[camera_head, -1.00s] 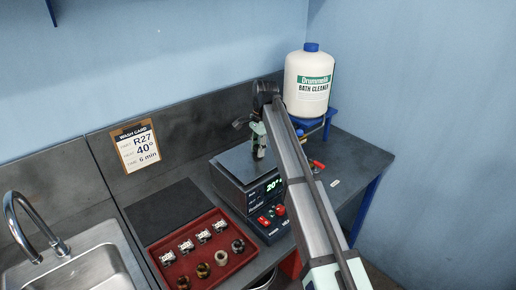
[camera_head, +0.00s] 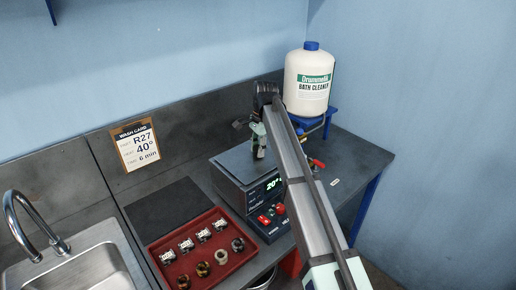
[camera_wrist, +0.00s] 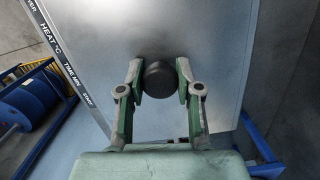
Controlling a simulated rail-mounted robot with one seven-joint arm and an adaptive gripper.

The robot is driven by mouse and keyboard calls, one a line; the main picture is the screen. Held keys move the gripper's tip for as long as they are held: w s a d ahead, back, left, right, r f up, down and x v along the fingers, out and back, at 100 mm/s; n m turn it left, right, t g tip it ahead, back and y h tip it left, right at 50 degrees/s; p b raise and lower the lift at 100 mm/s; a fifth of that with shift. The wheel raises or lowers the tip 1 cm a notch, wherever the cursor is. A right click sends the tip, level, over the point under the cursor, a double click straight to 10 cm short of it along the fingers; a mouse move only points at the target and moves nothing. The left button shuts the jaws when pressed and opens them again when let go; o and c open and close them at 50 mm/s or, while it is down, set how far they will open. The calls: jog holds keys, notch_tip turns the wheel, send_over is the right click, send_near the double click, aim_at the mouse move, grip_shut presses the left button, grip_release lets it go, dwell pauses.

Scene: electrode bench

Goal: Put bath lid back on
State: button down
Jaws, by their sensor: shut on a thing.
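The bath (camera_head: 252,203) is a dark box on the bench with a lit display and red buttons on its front panel. Its flat grey lid (camera_head: 236,164) lies over the bath's top, roughly level; I cannot tell if a small gap remains under it. In the wrist view the lid (camera_wrist: 218,50) fills the middle, with a round dark knob (camera_wrist: 160,76) on it. My gripper (camera_head: 259,150) points down over the lid. In the wrist view my gripper (camera_wrist: 160,82) has its two fingers on either side of the knob, shut on it.
A blue-capped bath cleaner bottle (camera_head: 307,80) stands on a blue stand (camera_head: 318,125) behind my arm. A red tray (camera_head: 205,262) with several small parts lies in front of a dark mat (camera_head: 172,211). A sink (camera_head: 92,270) is at left.

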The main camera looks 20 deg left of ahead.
jog(key=shift+f, duration=0.2)
jog(key=shift+c, duration=1.1)
grip_release()
jog(key=shift+r, duration=0.1)
jog(key=shift+r+p, duration=2)
jog(key=shift+r, duration=1.45)
jog(key=shift+f, duration=0.1)
